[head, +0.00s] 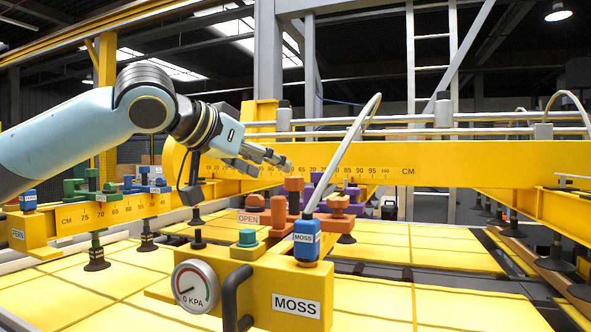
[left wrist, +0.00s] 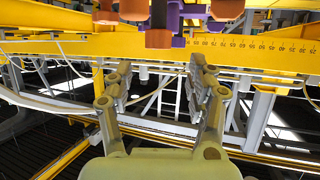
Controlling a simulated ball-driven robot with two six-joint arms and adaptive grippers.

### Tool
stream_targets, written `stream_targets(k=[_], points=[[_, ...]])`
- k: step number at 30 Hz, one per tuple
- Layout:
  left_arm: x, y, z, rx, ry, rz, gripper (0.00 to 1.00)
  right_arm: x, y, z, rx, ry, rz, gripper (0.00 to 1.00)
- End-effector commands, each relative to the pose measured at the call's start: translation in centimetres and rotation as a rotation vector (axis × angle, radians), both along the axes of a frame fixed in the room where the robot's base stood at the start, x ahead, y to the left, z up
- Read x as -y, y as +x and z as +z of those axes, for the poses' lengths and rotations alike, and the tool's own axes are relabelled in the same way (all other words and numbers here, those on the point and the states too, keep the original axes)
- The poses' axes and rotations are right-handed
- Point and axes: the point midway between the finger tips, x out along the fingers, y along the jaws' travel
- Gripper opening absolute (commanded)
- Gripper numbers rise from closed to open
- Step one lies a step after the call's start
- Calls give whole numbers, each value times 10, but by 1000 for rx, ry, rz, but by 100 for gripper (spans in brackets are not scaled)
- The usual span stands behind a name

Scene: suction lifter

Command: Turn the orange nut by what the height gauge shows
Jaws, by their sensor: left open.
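Orange parts cluster at the middle of the head view: an upright orange block (head: 294,186), an orange block (head: 278,214) beside it and an orange knob-like part (head: 336,206) to the right. I cannot tell for sure which is the nut. My left gripper (head: 271,165) is open and empty, just above and left of this cluster. The left wrist view shows its spread fingers (left wrist: 160,72) with nothing between them, below an orange part (left wrist: 228,9) and purple blocks (left wrist: 188,11). A cm scale (head: 300,168) runs along the yellow beam; no separate height gauge is clear.
A yellow MOSS box (head: 258,292) stands in front with a round dial (head: 195,287) reading 0 KPA, a black handle (head: 236,296), a green knob (head: 247,238) and a blue-capped part (head: 306,240) with a pale hose. A FERN beam (head: 60,224) carries green and blue clamps at left.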

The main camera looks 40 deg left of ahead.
Motion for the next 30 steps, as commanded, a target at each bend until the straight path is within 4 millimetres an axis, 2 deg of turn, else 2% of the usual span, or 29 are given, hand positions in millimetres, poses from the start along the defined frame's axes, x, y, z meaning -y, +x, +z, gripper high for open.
stream_targets(k=[3, 7, 21, 30], points=[[4, 8, -1, -5, -11, -1, 57, 0, 17, 13, 25, 0, 1, 40], [4, 21, -7, -3, -11, 0, 57, 2, 27, 20, 40, -2, 3, 40], [8, 74, -30, -4, -5, -1, 57, 6, 13, 38, 20, -7, 3, 40], [9, 79, -35, -5, 0, -2, 57, 6, 14, 39, 20, -7, 3, 40]])
